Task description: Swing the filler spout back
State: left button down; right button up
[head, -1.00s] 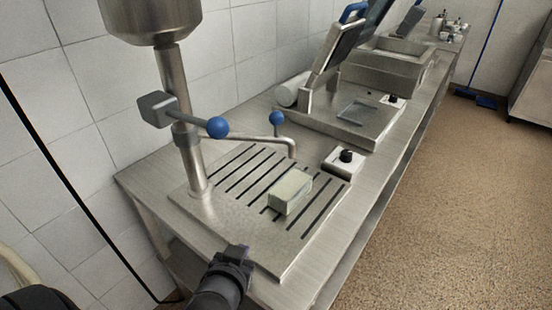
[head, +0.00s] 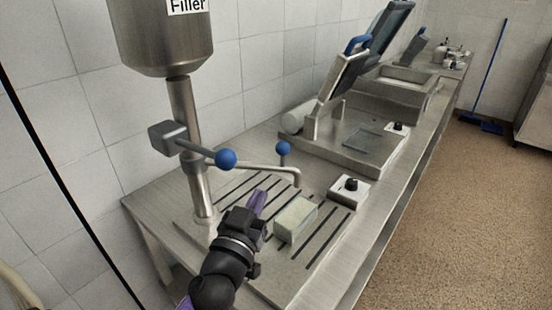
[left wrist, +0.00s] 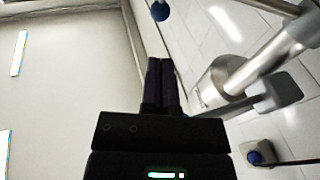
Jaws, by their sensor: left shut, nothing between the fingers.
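The filler (head: 160,35) is a steel hopper on an upright column. Its spout (head: 262,168) is a thin steel pipe that runs right from the column and bends down at its end, over the slotted drip plate. A blue ball knob (head: 283,148) stands up on the spout. A grey clamp (head: 170,138) on the column carries a lever with another blue ball (head: 225,159). My left gripper (head: 258,200) is shut and empty, its purple fingers below and in front of the spout, apart from it. In the left wrist view its fingers (left wrist: 160,85) are together; a blue ball (left wrist: 160,11) shows beyond them.
A pale green block (head: 296,221) lies on the drip plate just right of my left gripper. A switch box (head: 349,190) with a black knob stands farther right. A slicer-like machine (head: 345,142) sits behind. The tiled wall bounds the left.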

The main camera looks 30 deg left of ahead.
aim_at(280, 154)
pick_arm(q)
jog(key=x, duration=1)
jog(key=shift+w+a+p, duration=0.1)
jog(key=shift+p, duration=0.25)
